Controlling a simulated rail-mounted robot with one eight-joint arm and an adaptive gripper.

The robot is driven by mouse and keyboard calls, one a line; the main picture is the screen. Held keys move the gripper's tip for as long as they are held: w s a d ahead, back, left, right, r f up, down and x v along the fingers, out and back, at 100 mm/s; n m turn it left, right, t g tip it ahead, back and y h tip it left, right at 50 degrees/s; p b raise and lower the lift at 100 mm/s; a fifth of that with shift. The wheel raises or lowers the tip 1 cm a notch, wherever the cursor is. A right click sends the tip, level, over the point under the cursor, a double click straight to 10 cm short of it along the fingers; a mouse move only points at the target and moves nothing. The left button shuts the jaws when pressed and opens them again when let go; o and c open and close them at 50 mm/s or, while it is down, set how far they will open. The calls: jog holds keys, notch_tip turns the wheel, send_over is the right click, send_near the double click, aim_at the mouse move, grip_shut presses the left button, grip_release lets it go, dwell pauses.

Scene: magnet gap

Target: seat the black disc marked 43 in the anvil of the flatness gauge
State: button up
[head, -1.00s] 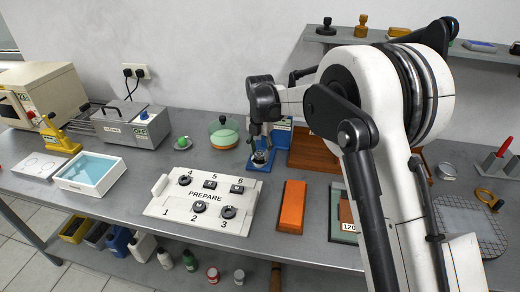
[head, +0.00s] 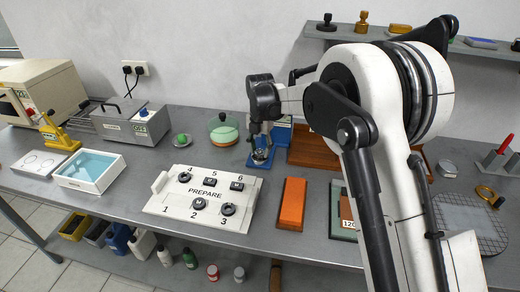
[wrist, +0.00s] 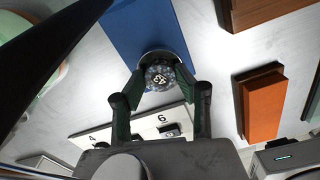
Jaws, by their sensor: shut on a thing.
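The black disc (wrist: 160,74), with a pale mark that looks like 43, lies face up in the wrist view at the round anvil of the flatness gauge. The blue gauge (head: 254,165) stands at mid-bench in the head view; its base (wrist: 140,32) fills the top of the wrist view. My gripper (wrist: 160,80) is shut on the disc, a finger on each side. In the head view my gripper (head: 261,150) is low over the gauge and hides part of it. I cannot tell whether the disc rests fully in the anvil.
The white PREPARE board (head: 180,210) holds several dark parts in front of the gauge; its place 1 looks empty. An orange block (head: 291,204) lies to the right. A green-filled glass dish (head: 223,131) stands just left of the gauge. A wooden tray (head: 303,150) is behind right.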

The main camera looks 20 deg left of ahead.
jog(key=shift+f, duration=0.15)
jog(key=o, duration=1.3)
jog(key=shift+c, duration=0.2)
jog(key=c, duration=0.5)
jog(key=shift+c, duration=0.2)
jog(key=shift+r+p, duration=0.75)
jog(key=shift+r, duration=1.55)
jog(key=shift+o, duration=0.4)
